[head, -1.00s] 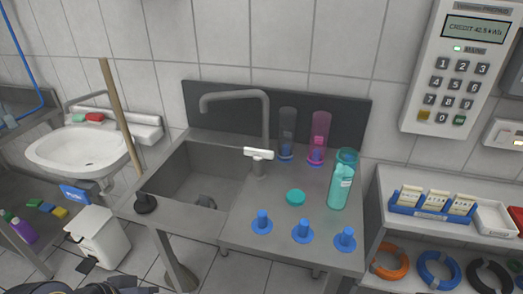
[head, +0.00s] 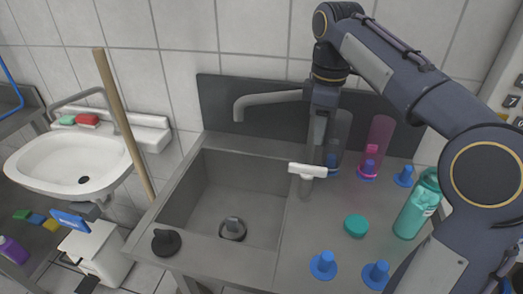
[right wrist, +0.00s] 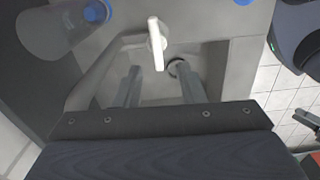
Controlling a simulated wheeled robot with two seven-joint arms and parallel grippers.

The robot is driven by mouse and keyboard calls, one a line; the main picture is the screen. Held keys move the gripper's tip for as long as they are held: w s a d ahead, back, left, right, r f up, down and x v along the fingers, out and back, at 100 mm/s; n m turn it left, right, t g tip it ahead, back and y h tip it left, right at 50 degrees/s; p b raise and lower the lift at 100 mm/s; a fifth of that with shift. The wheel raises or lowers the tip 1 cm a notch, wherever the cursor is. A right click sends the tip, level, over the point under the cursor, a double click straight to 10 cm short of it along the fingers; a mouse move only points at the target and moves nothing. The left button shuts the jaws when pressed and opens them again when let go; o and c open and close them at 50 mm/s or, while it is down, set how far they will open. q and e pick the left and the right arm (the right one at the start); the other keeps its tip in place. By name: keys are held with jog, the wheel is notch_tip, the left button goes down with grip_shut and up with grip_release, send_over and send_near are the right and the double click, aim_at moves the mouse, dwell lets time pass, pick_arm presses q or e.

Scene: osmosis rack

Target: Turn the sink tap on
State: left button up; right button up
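The sink tap (head: 270,99) has a grey curved spout over the basin and a white lever (head: 307,170) on a short grey stub in front of it. My right gripper (head: 318,132) points down behind the lever, by the tap's riser, which it partly hides. In the right wrist view its two fingers (right wrist: 160,84) are apart with nothing held between them. The white lever (right wrist: 157,43) shows just beyond the fingertips, apart from them. My left gripper is not in the head view; grey parts at the right wrist view's right edge may belong to it.
The basin (head: 225,190) holds a dark plug-like piece (head: 232,228). A black plunger base (head: 166,242) sits on its front left rim. Right of the lever stand a teal lid (head: 355,226), a teal bottle (head: 417,212), a pink tube (head: 378,145) and blue pegs (head: 323,265).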

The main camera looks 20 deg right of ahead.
aim_at(309, 166)
jog(key=f+b, duration=0.1)
jog(key=f, duration=0.3)
jog(key=f+b, duration=0.1)
jog(key=f, duration=0.2)
jog(key=w+f+b, duration=0.1)
jog(key=f, duration=0.3)
jog(key=shift+w+a+f, duration=0.1)
jog(key=shift+a+f, duration=0.2)
jog(key=shift+f, duration=0.05)
